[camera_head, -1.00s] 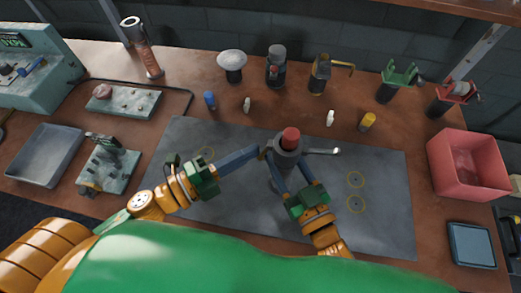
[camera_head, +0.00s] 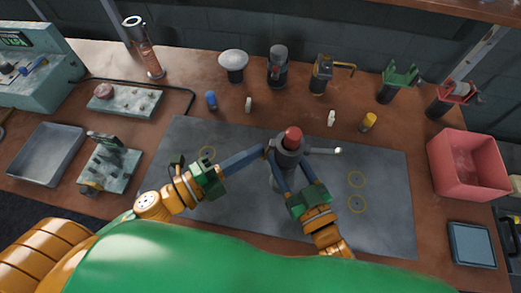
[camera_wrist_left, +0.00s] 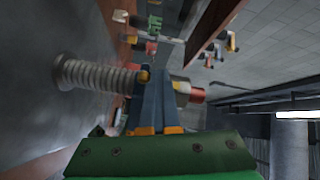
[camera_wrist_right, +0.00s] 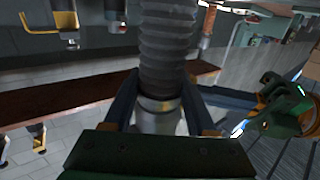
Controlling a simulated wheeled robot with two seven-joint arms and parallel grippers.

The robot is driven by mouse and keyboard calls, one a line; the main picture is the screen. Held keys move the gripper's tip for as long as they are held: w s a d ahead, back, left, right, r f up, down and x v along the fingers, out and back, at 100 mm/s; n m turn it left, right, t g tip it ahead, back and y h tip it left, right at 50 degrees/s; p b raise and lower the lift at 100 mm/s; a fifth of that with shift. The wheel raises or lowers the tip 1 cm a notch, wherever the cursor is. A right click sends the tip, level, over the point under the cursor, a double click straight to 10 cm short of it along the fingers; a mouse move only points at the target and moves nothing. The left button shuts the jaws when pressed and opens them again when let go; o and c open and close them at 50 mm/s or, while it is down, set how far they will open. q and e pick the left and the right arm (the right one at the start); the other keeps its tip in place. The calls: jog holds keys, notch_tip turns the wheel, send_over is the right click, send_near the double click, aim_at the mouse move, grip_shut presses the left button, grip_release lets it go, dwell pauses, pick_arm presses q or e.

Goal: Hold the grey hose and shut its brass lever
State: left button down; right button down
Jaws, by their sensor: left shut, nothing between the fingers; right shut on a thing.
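The grey hose (camera_head: 290,157) stands upright on the dark mat, with a red top (camera_head: 293,136). My left gripper (camera_head: 263,153) is shut and empty at the hose's left side, close to the top. Its fingers partly cover the hose in the left wrist view (camera_wrist_left: 100,75).
The dark mat (camera_head: 390,220) has bare room right of the hose. Several small pegs and taller fittings stand behind it, including a blue peg (camera_head: 211,100) and a yellow one (camera_head: 368,122). A pink bin (camera_head: 468,180) is at right, a grey tray (camera_head: 45,155) at left.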

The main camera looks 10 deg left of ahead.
pick_arm(q)
jog(key=shift+s+d+f, duration=0.2)
jog(key=shift+s+d, duration=0.15)
jog(key=shift+d, duration=0.05)
pick_arm(e)
jog(key=shift+s+a+r, duration=0.1)
jog(key=shift+s+a, duration=0.15)
jog(key=shift+a, duration=0.05)
pick_arm(q)
jog(key=shift+a, duration=0.1)
pick_arm(e)
jog(key=shift+w+d, duration=0.25)
jog(key=shift+d, duration=0.1)
pick_arm(q)
jog(key=shift+w+a+r, duration=0.3)
jog(key=shift+a+r, duration=0.15)
jog(key=shift+a, duration=0.3)
pick_arm(e)
jog(key=shift+a, duration=0.1)
pick_arm(q)
jog(key=a, duration=0.1)
jog(key=a+r, duration=0.1)
jog(key=a, duration=0.2)
jog(key=shift+a+r, duration=0.4)
